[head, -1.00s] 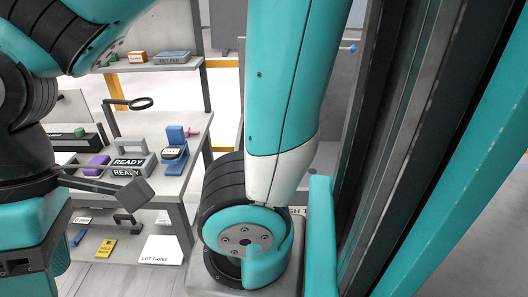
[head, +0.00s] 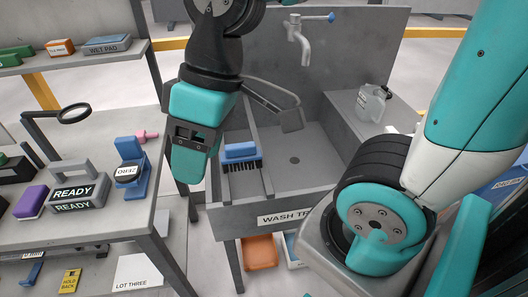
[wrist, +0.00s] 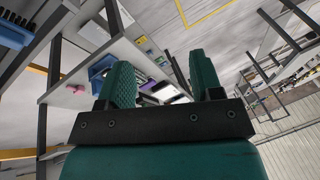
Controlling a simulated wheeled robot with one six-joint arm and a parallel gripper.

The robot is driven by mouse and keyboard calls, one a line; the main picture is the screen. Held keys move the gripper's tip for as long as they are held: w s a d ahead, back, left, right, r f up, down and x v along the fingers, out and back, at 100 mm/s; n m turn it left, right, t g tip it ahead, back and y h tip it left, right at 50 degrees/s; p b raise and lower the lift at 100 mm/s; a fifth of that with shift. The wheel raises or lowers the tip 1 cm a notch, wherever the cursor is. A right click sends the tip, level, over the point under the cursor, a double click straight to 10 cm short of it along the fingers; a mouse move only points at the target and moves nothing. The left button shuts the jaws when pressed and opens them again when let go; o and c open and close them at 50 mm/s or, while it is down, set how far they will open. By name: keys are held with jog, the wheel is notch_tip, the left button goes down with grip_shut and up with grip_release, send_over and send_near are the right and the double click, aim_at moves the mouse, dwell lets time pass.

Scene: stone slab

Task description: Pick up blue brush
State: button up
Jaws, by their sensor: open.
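The blue brush (head: 240,153) lies on the left ledge of the wash trough, with its blue back up and dark bristles showing toward the front. It also shows in the wrist view, cut off at the upper left corner (wrist: 12,34). My gripper (head: 190,165) points down, left of the brush and apart from it, in front of the gap between bench and trough. In the wrist view my gripper (wrist: 163,80) has its two teal fingers apart, with nothing held between them.
The grey wash trough (head: 310,210) has a tap (head: 304,40) at its back and a clear bottle (head: 371,103) on its right ledge. The basin is empty.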

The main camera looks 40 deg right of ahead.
jog(key=w+d+f+b, duration=0.3)
jog(key=w+d, duration=0.4)
jog(key=w, duration=0.2)
jog(key=n+t+b, duration=0.2)
jog(key=n+b, duration=0.1)
jog(key=b, duration=0.1)
send_near(240, 145)
jog(key=shift+n, duration=0.3)
jog(key=p+x, duration=0.1)
jog(key=x, duration=0.4)
jog(key=shift+s+d+p, duration=0.1)
jog(key=shift+d+p, duration=0.1)
jog(key=shift+p, duration=0.1)
jog(key=shift+h, duration=0.3)
jog(key=x, duration=0.3)
jog(key=p+x, duration=0.1)
jog(key=shift+a+f, duration=0.2)
jog(key=shift+a, duration=0.2)
jog(key=shift+a+f, duration=0.1)
jog(key=shift+f, duration=0.4)
grip_shut()
jog(key=shift+r, duration=0.2)
